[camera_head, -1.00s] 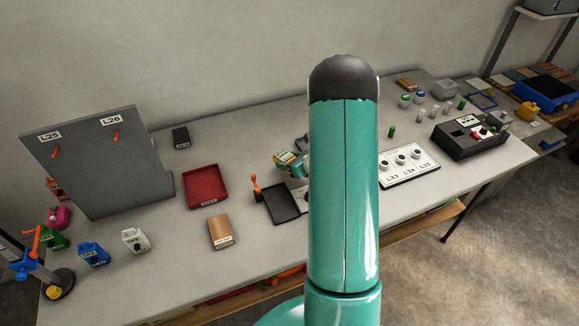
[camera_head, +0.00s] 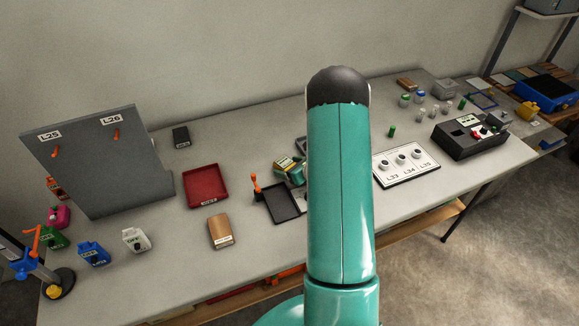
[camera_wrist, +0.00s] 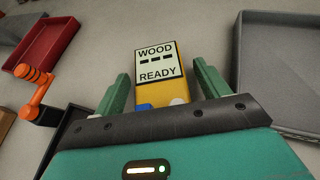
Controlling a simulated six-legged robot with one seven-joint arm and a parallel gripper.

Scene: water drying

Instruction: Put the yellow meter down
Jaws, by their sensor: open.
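The yellow meter (camera_wrist: 174,92) shows in the wrist view with its screen reading "WOOD" and "READY". It lies between the two green fingers of my gripper (camera_wrist: 162,72), which is open, with a gap on each side of the meter. The meter's near end is hidden behind the gripper body. In the head view the meter (camera_head: 285,163) is left of my arm, over the grey table behind the black tray, with my gripper (camera_head: 292,170) around it. I cannot tell for certain that it touches the table.
A red tray (camera_head: 206,186) stands to the left. A grey tray (camera_wrist: 285,75) is close on the right in the wrist view. A white panel of round sockets (camera_head: 407,165) lies right of my arm.

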